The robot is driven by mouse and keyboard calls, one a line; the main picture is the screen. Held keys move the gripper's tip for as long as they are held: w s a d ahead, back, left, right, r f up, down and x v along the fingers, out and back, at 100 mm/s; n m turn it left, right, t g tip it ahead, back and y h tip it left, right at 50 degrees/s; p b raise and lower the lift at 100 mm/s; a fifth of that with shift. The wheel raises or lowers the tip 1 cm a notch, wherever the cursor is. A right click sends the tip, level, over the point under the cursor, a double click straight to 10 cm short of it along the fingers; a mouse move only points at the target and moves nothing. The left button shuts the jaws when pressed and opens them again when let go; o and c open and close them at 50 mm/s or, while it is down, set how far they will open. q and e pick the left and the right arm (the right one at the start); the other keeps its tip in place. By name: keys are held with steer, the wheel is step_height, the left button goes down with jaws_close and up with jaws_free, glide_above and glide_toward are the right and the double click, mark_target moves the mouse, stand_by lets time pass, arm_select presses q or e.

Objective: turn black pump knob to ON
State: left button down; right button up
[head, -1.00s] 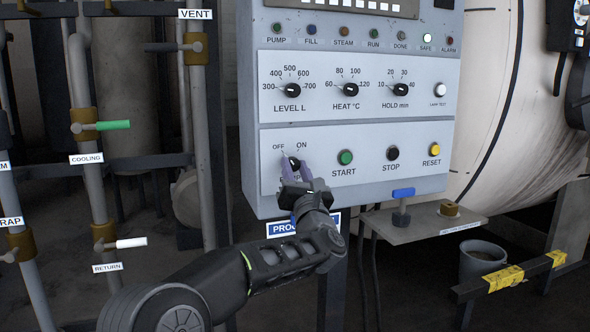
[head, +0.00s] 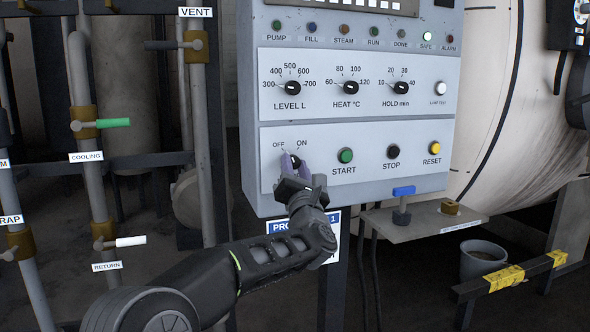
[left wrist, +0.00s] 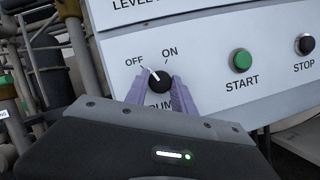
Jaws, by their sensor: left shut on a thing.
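The black pump knob (head: 295,161) is on the lower left of the grey control panel, below the OFF and ON labels. In the left wrist view the knob (left wrist: 160,82) has a white pointer line aimed up and left, toward OFF. My left gripper (head: 294,169) is at the knob, with one purple finger on each side of it. It is shut on the knob, and the fingers also show in the left wrist view (left wrist: 159,94). The fingers partly cover the PUMP label. My right gripper is not in view.
The green START button (head: 345,156), black STOP button (head: 393,151) and yellow RESET button (head: 435,148) sit right of the knob. Three dials are above. Pipes with valve handles stand at left. A small shelf (head: 425,228) juts out below the panel.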

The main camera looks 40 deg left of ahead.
arm_select(q)
steer(key=m+h, duration=0.1)
steer(key=m, duration=0.2)
steer(key=shift+r+m+t+h, duration=0.1)
steer(key=shift+m+t+h, duration=0.3)
steer(key=shift+r+m+h+p, duration=0.1)
steer(key=shift+m+h+p, duration=0.4)
steer(key=shift+m, duration=0.6)
steer(key=m+p, duration=0.2)
steer(key=m+h+p, duration=0.1)
steer(key=m+p, duration=0.1)
steer(key=m+h+p, duration=0.1)
steer(key=m+p, duration=0.1)
steer(key=shift+s+r+p, duration=0.1)
steer(key=shift+r+p, duration=0.15)
steer(key=shift+p, duration=0.1)
steer(key=shift+m+g+h+p, duration=0.3)
steer(key=shift+m+p, duration=0.05)
steer(key=shift+m, duration=0.15)
steer(key=shift+f+m+p, duration=0.25)
steer(key=shift+m+p, duration=0.25)
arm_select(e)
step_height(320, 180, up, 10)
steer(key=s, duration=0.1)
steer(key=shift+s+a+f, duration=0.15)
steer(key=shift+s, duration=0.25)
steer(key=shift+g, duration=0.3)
arm_select(q)
steer(key=c, duration=1.1)
jaws_free()
